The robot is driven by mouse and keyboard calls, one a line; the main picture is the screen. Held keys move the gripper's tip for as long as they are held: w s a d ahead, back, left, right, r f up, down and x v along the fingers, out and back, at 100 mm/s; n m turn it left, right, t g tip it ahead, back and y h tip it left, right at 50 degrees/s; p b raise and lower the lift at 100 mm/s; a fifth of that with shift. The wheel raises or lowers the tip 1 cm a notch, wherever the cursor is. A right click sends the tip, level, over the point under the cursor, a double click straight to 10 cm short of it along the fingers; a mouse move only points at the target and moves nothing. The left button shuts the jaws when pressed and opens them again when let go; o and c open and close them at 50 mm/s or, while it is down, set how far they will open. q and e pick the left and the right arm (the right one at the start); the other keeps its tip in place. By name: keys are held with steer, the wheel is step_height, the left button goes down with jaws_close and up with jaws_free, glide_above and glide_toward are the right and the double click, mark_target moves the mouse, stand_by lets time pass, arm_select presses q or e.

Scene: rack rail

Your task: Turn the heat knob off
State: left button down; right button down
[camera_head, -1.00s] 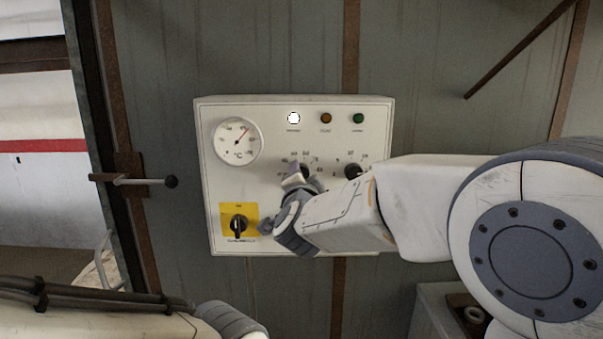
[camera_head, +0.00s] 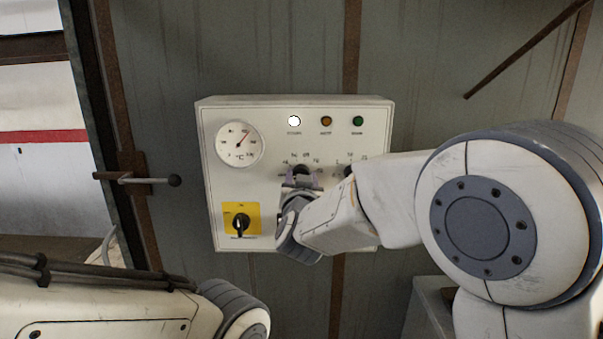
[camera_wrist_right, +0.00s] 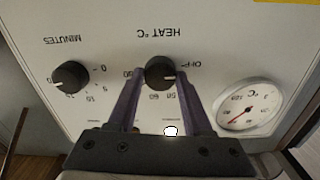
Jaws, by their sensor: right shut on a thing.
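The heat knob (camera_wrist_right: 158,73) is black and round, on the white control panel (camera_wrist_right: 95,38) below upside-down "HEAT °C" lettering in the right wrist view. Its white mark points right, towards the side with the "OFF" label (camera_wrist_right: 190,65). My right gripper (camera_wrist_right: 160,78) has its two purple fingers on either side of the knob and is shut on it. In the head view the right gripper (camera_head: 301,182) is at the panel's middle and the knob is partly hidden. My left gripper is out of view; only part of that arm shows at lower left.
The minutes knob (camera_wrist_right: 70,76) is close beside the heat knob. The panel also has a dial thermometer (camera_head: 239,145), a yellow-plated switch (camera_head: 240,222), and white, orange (camera_head: 326,121) and green lamps. A lever handle (camera_head: 150,180) sticks out left of the panel.

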steer(key=shift+n, duration=0.7)
steer(key=shift+p, duration=0.3)
steer(key=shift+c, duration=1.6)
jaws_free()
steer(key=s+b, duration=0.3)
steer(key=s, duration=0.7)
steer(key=shift+s, duration=0.25)
